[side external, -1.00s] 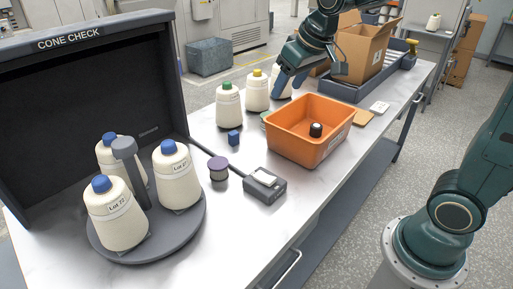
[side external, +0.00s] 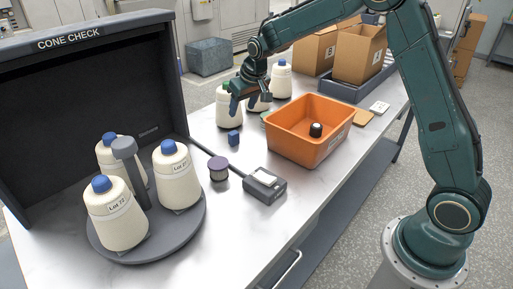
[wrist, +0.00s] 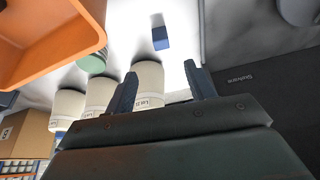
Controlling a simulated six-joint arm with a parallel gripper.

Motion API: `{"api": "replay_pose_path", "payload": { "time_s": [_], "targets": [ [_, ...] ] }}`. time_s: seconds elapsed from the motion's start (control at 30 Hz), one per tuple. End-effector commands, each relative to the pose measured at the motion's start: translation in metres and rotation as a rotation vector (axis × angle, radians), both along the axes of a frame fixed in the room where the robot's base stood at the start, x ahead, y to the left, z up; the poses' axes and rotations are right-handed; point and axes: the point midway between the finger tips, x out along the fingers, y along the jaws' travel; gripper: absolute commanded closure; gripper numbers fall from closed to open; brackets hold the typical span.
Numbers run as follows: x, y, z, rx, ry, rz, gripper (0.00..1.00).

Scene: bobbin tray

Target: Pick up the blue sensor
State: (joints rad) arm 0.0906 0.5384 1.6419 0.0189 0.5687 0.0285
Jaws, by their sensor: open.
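The blue sensor (side external: 234,138) is a small blue block on the white table, between the back row of cones and the dark handheld device. It also shows in the wrist view (wrist: 161,38), near the top, ahead of the fingers. My gripper (side external: 251,102) is open and empty, above and behind the sensor and in front of the cream cones in the side view. In the wrist view my gripper's two dark fingertips (wrist: 161,72) stand apart, with a cone seen between them. The sensor is clear of the fingers.
Several cream cones (side external: 229,112) stand close by the gripper. An orange bin (side external: 320,150) holding a dark object is to the right. A turntable (side external: 190,232) with cones is at the left.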

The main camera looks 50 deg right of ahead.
Motion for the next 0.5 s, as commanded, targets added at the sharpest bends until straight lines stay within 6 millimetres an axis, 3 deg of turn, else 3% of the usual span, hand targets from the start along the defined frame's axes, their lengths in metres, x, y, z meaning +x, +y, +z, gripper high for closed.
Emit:
{"api": "replay_pose_path", "payload": {
  "time_s": [0.27, 0.5],
  "targets": [
    [0.003, -0.001, -0.004, 0.000, 0.000, -0.001, 0.45],
    [0.009, -0.001, -0.023, 0.001, 0.003, -0.001, 0.45]
  ]
}}
